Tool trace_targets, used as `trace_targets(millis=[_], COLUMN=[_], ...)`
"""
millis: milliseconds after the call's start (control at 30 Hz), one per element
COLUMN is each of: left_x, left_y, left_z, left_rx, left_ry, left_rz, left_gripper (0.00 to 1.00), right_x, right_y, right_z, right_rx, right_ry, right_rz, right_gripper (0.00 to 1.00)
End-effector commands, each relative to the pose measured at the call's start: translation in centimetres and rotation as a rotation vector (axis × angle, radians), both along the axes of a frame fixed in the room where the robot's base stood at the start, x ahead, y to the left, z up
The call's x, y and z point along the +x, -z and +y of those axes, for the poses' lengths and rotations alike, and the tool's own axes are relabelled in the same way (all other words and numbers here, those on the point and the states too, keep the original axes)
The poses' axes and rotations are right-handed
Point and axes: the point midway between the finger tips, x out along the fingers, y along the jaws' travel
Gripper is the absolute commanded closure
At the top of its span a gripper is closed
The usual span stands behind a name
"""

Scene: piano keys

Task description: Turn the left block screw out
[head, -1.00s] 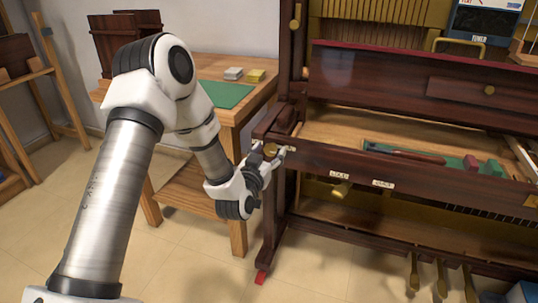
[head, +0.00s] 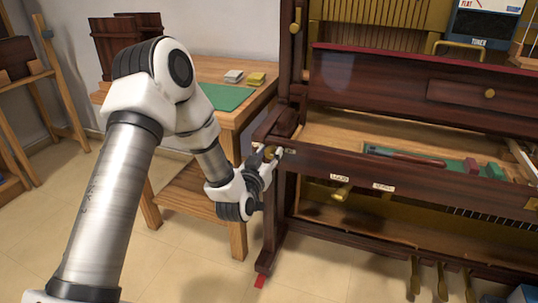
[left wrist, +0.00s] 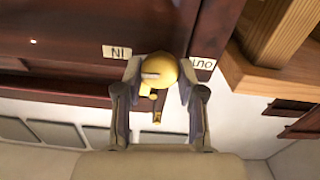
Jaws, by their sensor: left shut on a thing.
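The left block screw is a round brass knob (head: 270,152) at the left end of the piano's dark front rail. My left gripper (head: 273,156) reaches it from the front left and is shut on it. In the left wrist view the knob (left wrist: 160,68) sits between the two fingers (left wrist: 160,80), one on each side. A smaller brass piece shows just below it. Pale labels flank it: an upside-down IN label (left wrist: 116,52) and an OUT label (left wrist: 203,63). The fingers partly hide the knob in the head view. My right gripper is out of view.
The opened piano (head: 400,165) fills the right side, with a green strip and tools inside. A second brass knob (head: 342,191) sits below the rail. A wooden table (head: 232,68) with a green mat (head: 226,96) and small boxes stands behind my left arm.

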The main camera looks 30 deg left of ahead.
Motion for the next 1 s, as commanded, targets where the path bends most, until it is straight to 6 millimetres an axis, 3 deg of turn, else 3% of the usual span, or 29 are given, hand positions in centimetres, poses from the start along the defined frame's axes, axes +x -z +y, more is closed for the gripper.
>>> trace_targets(millis=[1000], left_x=[-0.1], left_y=[0.4], left_z=[0.3], left_rx=[-0.887], left_ry=[0.000], left_rz=[-0.212], left_gripper=[0.96], right_x=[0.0], right_y=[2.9], right_z=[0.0], right_rx=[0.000], right_ry=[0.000], right_rz=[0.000], right_gripper=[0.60])
